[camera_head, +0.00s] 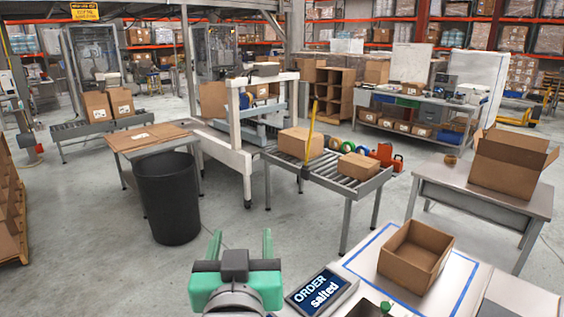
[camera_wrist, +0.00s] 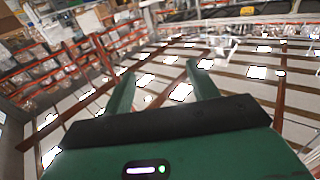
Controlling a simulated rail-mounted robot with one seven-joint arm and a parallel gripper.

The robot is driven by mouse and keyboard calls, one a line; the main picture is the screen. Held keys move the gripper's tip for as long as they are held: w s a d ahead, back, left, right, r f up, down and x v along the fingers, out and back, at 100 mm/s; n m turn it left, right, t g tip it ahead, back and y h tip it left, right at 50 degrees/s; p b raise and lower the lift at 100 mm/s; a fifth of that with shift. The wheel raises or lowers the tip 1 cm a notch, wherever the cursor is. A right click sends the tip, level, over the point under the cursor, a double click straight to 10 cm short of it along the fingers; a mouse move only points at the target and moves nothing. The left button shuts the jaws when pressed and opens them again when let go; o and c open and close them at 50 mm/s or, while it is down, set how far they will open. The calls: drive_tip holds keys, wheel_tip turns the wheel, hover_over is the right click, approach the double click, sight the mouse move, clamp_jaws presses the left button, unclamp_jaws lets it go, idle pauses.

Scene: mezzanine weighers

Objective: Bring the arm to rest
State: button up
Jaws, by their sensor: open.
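My gripper (camera_head: 241,247) shows at the bottom middle of the head view, with two green fingers set apart and nothing between them. It is raised in front of the open floor, left of the order screen. In the wrist view my gripper (camera_wrist: 160,90) also shows its two green fingers spread and empty. Behind them the wrist view shows a tilted view of ceiling beams, bright lights and distant shelving.
An order screen (camera_head: 318,291) reading "ORDER salted" stands close right of my gripper. An open carton (camera_head: 416,255) sits in a blue outline on the bench (camera_head: 352,262). A black bin (camera_head: 168,198) and roller conveyor (camera_head: 325,172) stand beyond. Floor (camera_head: 110,260) at left is clear.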

drive_tip(key=s+d+r+t+h+p, duration=0.1)
drive_tip(key=s+d+r+t+p, duration=0.2)
drive_tip(key=s+r, duration=0.6)
drive_tip(key=s+d+r+t, duration=0.4)
drive_tip(key=s+r, duration=0.5)
wheel_tip(320, 180, up, 20)
drive_tip(key=p, duration=1.9)
drive_tip(key=shift+a+f+m, duration=0.2)
drive_tip(key=shift+a+m, duration=0.2)
drive_tip(key=shift+w, duration=0.1)
